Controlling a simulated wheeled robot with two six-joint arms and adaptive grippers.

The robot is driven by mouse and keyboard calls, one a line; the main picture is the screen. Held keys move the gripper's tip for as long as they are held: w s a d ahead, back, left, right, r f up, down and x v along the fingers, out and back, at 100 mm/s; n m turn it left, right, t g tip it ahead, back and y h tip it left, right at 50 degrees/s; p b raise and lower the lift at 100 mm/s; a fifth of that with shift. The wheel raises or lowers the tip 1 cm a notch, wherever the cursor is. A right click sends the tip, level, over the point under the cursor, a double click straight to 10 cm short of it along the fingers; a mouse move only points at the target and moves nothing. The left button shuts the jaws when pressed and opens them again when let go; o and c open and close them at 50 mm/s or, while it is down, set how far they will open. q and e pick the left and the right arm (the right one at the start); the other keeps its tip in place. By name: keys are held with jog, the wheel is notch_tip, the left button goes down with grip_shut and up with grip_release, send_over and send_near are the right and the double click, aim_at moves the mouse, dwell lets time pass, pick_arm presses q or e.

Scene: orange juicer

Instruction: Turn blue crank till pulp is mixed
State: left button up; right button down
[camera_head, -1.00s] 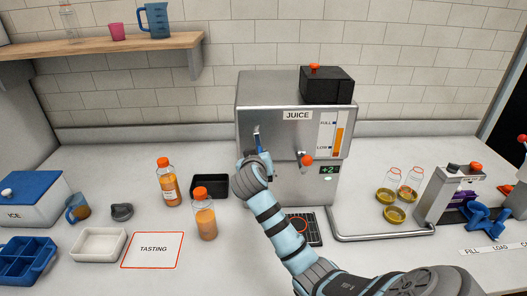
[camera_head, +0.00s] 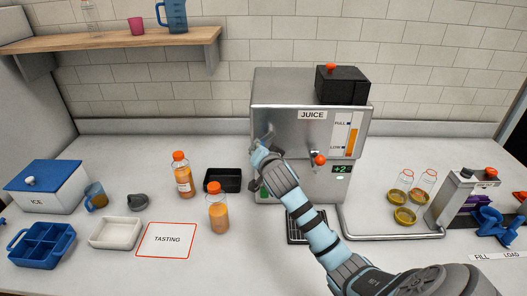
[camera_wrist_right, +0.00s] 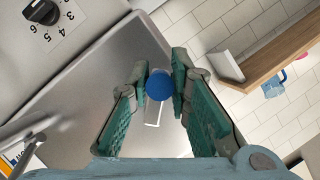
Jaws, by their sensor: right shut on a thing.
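The steel juice machine (camera_head: 290,150) stands against the wall, with a JUICE label and a front gauge. My right gripper (camera_head: 262,153) is at its left front, shut on the crank's blue knob. In the right wrist view the round blue knob (camera_wrist_right: 159,86) sits between the two green-padded fingers (camera_wrist_right: 160,92), with a pale metal shaft below it. The crank's metal arm (camera_head: 269,133) slants above the gripper in the head view. The gripper hides much of the crank. The pulp itself cannot be seen. My left gripper is not in view.
Two orange bottles (camera_head: 218,210) and a black tray (camera_head: 222,180) stand left of my right arm. A spout with an orange knob (camera_head: 319,159) is right of the gripper. A drip grate (camera_head: 300,228) lies below. The TASTING mat (camera_head: 166,240) is clear.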

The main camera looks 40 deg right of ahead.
jog(key=m, duration=0.1)
jog(key=r+m+t, duration=0.1)
jog(key=shift+w+a+r+m+t+y+b, duration=0.15)
jog(key=shift+w+a+m+t+y+b, duration=0.15)
jog(key=shift+m+y+b, duration=0.1)
jog(key=r+m+t+b, duration=0.1)
jog(key=m+b, duration=0.3)
jog(key=b, duration=0.1)
jog(key=r+m+t+h+b, duration=0.1)
jog(key=r+m+t+b, duration=0.1)
jog(key=m+b, duration=0.3)
jog(key=r+m+t+h+b, duration=0.1)
jog(key=m+b, duration=0.3)
jog(key=b, duration=0.3)
jog(key=shift+s+d+r+m+t, duration=0.2)
jog(key=shift+s+d+m+t, duration=0.1)
jog(key=shift+s+d+t, duration=0.1)
jog(key=shift+s+d+r+m+h+b, duration=0.15)
jog(key=shift+r+m+h+b, duration=0.25)
jog(key=shift+m+b, duration=0.55)
jog(key=c, duration=1.5)
grip_release()
